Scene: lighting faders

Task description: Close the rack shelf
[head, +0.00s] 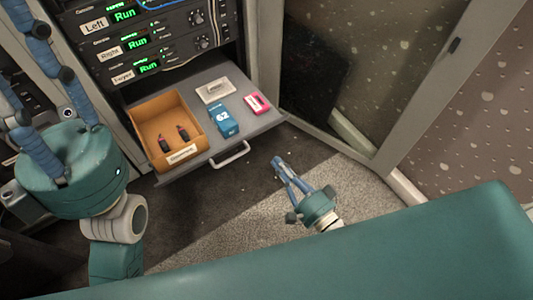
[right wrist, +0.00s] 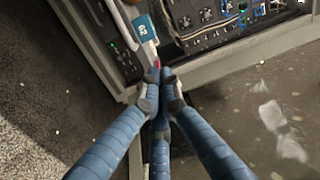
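The rack shelf (head: 245,122) is pulled out of the rack and carries several items. Its metal handle (head: 231,155) is on the front edge. My right gripper (head: 279,163) is in front of the shelf, right of the handle and apart from it in the head view. Its fingers come together with nothing seen between them, also in the right wrist view (right wrist: 158,82). My left gripper (head: 40,50) is at the left with its blue fingers pointing up; its tips are partly cut off, so its opening is unclear.
On the shelf are an orange-brown tray (head: 142,115) with two dark red-tipped items, a blue box (head: 224,122) marked 62, a pink item (head: 257,103) and a pale card (head: 215,90). An open rack door (head: 425,75) stands at the right. Rack units (head: 150,40) sit above the shelf.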

